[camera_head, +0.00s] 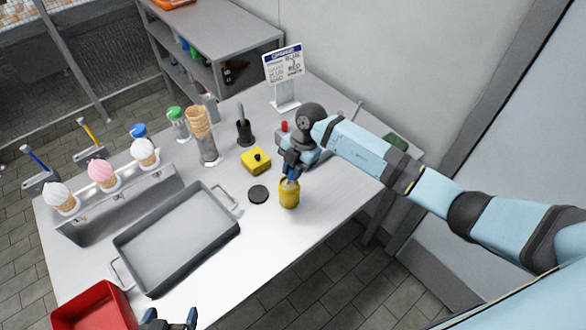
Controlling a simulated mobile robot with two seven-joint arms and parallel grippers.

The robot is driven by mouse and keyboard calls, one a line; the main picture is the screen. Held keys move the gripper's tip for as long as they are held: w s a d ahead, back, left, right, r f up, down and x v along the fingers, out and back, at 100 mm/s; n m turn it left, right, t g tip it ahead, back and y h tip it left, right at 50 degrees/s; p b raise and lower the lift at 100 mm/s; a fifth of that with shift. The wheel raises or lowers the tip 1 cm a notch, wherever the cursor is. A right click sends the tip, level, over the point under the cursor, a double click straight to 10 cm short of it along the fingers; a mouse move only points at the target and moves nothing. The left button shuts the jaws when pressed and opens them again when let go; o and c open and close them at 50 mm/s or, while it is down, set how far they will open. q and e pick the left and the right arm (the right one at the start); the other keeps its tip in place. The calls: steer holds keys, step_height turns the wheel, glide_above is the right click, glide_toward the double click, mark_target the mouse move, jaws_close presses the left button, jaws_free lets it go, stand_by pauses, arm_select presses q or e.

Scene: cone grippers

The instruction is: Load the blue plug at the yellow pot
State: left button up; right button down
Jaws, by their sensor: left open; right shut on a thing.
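The yellow pot (289,197) stands upright on the metal table, near its right front edge. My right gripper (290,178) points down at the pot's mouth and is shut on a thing. Blue shows at its fingers, consistent with the blue plug, but the fingers hide most of it. I cannot tell whether its tip is inside the pot or just above it. My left gripper (171,320) is open and empty at the bottom edge of the view, near the red bin, far from the pot.
A black disc (258,193) and a yellow block with a black knob (256,161) lie left of the pot. A grey tray (178,284), a red bin (95,306) and a cone rack (118,208) fill the left. A sign (284,68) stands behind.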

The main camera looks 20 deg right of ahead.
arm_select(q)
steer(key=shift+a+f, duration=0.1)
steer(key=shift+f, duration=0.15)
arm_select(e)
steer(key=shift+f, duration=0.15)
arm_select(q)
steer(key=shift+f, duration=0.1)
arm_select(e)
steer(key=shift+f, duration=0.3)
steer(key=shift+s+f, duration=0.1)
steer(key=shift+f, duration=0.15)
stand_by(1.4)
arm_select(q)
steer(key=shift+r, duration=0.2)
arm_select(e)
steer(key=shift+r, duration=0.1)
